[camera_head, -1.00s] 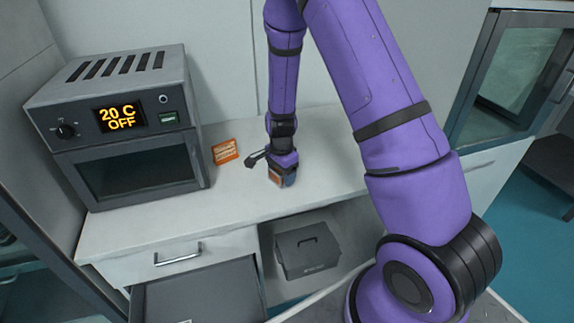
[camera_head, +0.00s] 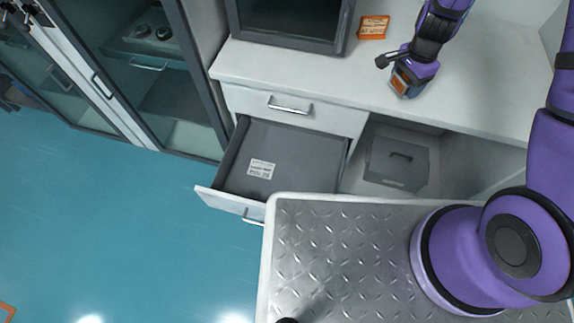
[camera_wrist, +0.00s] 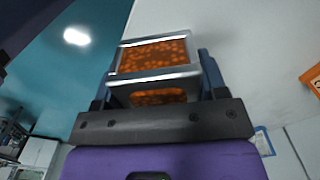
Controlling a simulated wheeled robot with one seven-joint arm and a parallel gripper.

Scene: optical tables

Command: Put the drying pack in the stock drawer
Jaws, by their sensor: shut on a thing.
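The drying pack (camera_head: 401,80), a small box with orange beads behind a clear window, is in my gripper (camera_head: 405,84) above the counter. In the wrist view the pack (camera_wrist: 155,57) shows large between the fingers (camera_wrist: 160,88), its orange beads framed in pale grey. The gripper is shut on it. An open drawer (camera_head: 300,164) below the counter, left of the gripper, has a white label on its grey floor and nothing else visible inside. I cannot read the label.
An orange card (camera_head: 373,27) lies on the counter (camera_head: 470,85) near the oven (camera_head: 290,25). A closed drawer (camera_head: 295,108) sits above the open one. A grey lidded box (camera_head: 397,163) stands in the open bay beside it. Glass cabinets (camera_head: 150,75) stand at left.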

